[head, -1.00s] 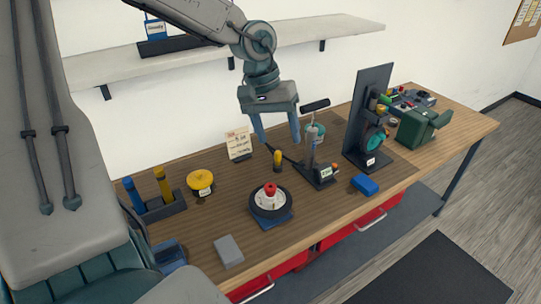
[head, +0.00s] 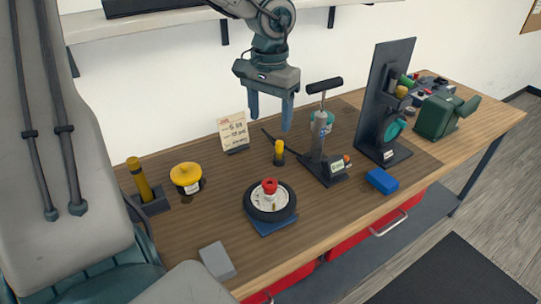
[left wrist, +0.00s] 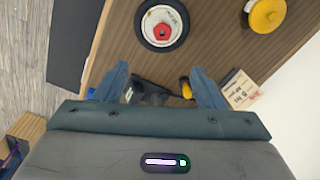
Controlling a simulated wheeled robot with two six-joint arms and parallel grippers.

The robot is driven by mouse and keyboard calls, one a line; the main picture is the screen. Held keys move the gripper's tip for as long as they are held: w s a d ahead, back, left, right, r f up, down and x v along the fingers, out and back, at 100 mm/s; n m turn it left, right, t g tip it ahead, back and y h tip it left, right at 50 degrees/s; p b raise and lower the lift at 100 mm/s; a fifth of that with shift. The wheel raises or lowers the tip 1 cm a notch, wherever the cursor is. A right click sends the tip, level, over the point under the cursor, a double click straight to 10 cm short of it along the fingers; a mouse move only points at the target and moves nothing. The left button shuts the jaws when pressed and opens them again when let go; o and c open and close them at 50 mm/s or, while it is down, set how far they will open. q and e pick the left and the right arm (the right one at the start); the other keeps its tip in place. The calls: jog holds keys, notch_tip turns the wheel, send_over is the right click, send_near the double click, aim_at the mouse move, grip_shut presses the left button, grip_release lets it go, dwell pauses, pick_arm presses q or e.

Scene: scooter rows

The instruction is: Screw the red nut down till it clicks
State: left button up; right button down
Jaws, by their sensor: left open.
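The red nut (head: 270,185) sits at the hub of a small wheel with a black tyre (head: 258,211), which lies flat on a blue base (head: 275,228) on the bench. The nut also shows in the left wrist view (left wrist: 162,32), near the top and beyond the fingertips. My left gripper (head: 270,122) is open and empty, fingers pointing down. It hangs above the back of the bench, behind the wheel and well clear of the nut. In the left wrist view its fingers (left wrist: 158,70) are spread apart. My right gripper is not in view.
A pump-like tool with a black handle (head: 325,86) and a tall dark stand (head: 388,95) are right of my gripper. A yellow knob (head: 186,174), price card (head: 233,131), blue block (head: 382,181) and grey block (head: 217,261) surround the wheel. The front strip is mostly clear.

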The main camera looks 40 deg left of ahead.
pick_arm(q)
jog(key=b, duration=0.7)
send_over(270, 185)
notch_tip(270, 185, down, 10)
jog(key=r, duration=0.1)
notch_tip(270, 185, down, 10)
jog(key=shift+f, duration=0.8)
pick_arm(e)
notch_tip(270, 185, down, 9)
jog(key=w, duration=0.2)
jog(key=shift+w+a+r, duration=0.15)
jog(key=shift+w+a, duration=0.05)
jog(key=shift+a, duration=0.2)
